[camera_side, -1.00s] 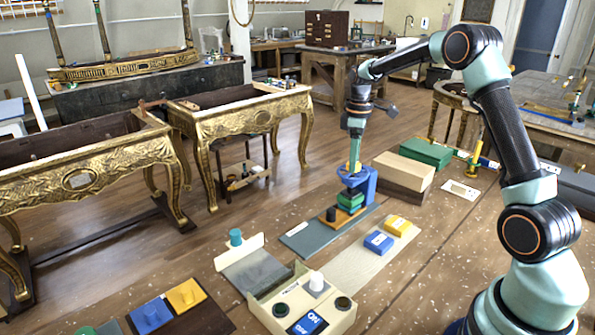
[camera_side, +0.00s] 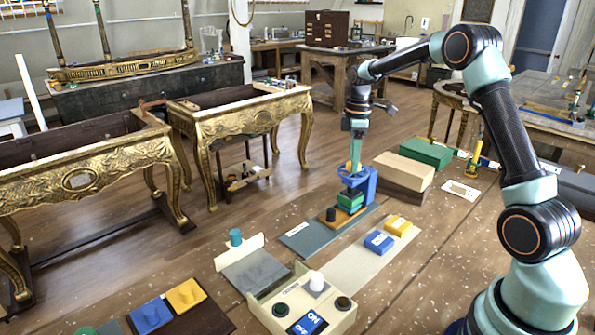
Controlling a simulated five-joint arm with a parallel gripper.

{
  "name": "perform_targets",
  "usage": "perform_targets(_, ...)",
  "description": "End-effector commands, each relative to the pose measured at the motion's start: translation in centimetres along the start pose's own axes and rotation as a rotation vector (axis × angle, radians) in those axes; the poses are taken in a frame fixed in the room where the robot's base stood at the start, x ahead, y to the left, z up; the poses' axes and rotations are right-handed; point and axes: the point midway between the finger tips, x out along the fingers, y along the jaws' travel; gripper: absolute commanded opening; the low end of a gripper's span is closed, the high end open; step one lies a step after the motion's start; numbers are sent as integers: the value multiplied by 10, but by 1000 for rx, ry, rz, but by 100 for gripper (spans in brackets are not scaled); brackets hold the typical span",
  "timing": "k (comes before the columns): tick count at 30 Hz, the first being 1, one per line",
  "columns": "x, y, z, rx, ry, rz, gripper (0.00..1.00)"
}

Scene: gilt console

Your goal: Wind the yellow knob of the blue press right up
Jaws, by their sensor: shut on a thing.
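The blue press (camera_side: 369,187) stands upright near the middle of the view, with a green block (camera_side: 350,201) low inside its frame. The yellow knob is at the top of the press and mostly hidden at my fingertips. My gripper (camera_side: 355,168) points straight down from above and is shut on the yellow knob. The fingers are small in this view, so the exact grip is hard to make out.
A black peg (camera_side: 331,214) stands in front of the press. Blue (camera_side: 379,242) and yellow (camera_side: 398,225) blocks lie on a pale strip to its right. Cream (camera_side: 403,170) and green (camera_side: 426,153) boxes stand behind right. A cream switch box (camera_side: 300,300) is in front.

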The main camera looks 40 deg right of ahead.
Motion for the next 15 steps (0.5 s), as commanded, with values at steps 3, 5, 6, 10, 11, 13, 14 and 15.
perform_targets(3,3,0,1,1,-1,-3,76)
perform_targets(5,3,0,0,1,-1,-2,76)
perform_targets(6,2,0,0,1,-1,-2,76)
perform_targets(10,2,0,0,1,-1,-1,76)
perform_targets(11,1,0,0,1,0,-1,76)
perform_targets(13,0,0,0,1,0,0,76)
perform_targets(14,-2,0,0,1,0,0,76)
perform_targets(15,-4,0,0,1,0,0,76)
